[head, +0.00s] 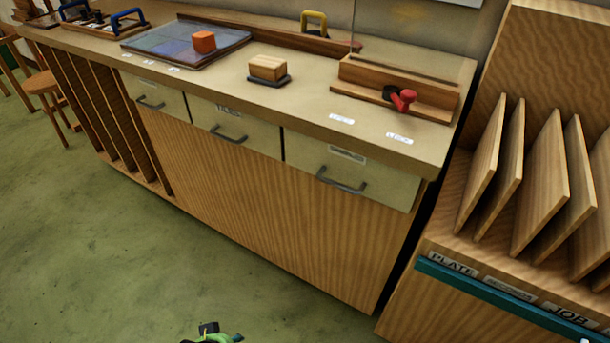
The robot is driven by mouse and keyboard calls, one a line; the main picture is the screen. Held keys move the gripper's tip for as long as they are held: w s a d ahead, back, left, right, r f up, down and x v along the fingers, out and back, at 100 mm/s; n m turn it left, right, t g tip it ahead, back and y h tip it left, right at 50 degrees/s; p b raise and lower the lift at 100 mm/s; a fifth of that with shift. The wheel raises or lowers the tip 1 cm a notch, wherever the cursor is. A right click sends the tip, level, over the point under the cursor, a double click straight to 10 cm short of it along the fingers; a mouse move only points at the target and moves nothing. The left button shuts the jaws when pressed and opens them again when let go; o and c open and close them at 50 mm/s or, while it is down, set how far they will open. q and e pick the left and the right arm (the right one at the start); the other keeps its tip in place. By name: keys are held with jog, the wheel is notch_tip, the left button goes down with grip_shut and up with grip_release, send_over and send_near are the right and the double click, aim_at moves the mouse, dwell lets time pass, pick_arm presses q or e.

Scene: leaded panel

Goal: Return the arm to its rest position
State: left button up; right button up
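A small black and green part of mine (212,333) pokes in at the bottom edge, left of centre. It looks like the tip of my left arm, but most of it is cut off. I cannot tell its finger opening or whether it holds anything. It is over the green floor, apart from the bench. My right gripper is not in view.
A wooden bench (300,102) with drawers crosses the view. On it are a dark glass panel (165,45) with an orange block (204,42), a wooden block (268,67) and a wooden fixture with a red handle (403,99). A rack (470,258) with upright boards stands right. The floor in front is clear.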

pick_arm(q)
jog(key=s+a+f+t, duration=0.1)
jog(key=s+f, duration=0.1)
jog(key=f, duration=0.8)
jog(key=s+a+f, duration=0.1)
jog(key=s+f, duration=0.1)
jog(key=f, duration=0.8)
jog(key=s+r+g+p, duration=0.2)
jog(key=s+r+p, duration=0.3)
jog(key=s+p, duration=0.2)
jog(key=s+a+r+g+p, duration=0.1)
jog(key=s+r+g+p, duration=0.1)
jog(key=s+r+p, duration=0.3)
jog(key=s+p, duration=0.3)
jog(key=s, duration=0.3)
jog(key=shift+a, duration=0.15)
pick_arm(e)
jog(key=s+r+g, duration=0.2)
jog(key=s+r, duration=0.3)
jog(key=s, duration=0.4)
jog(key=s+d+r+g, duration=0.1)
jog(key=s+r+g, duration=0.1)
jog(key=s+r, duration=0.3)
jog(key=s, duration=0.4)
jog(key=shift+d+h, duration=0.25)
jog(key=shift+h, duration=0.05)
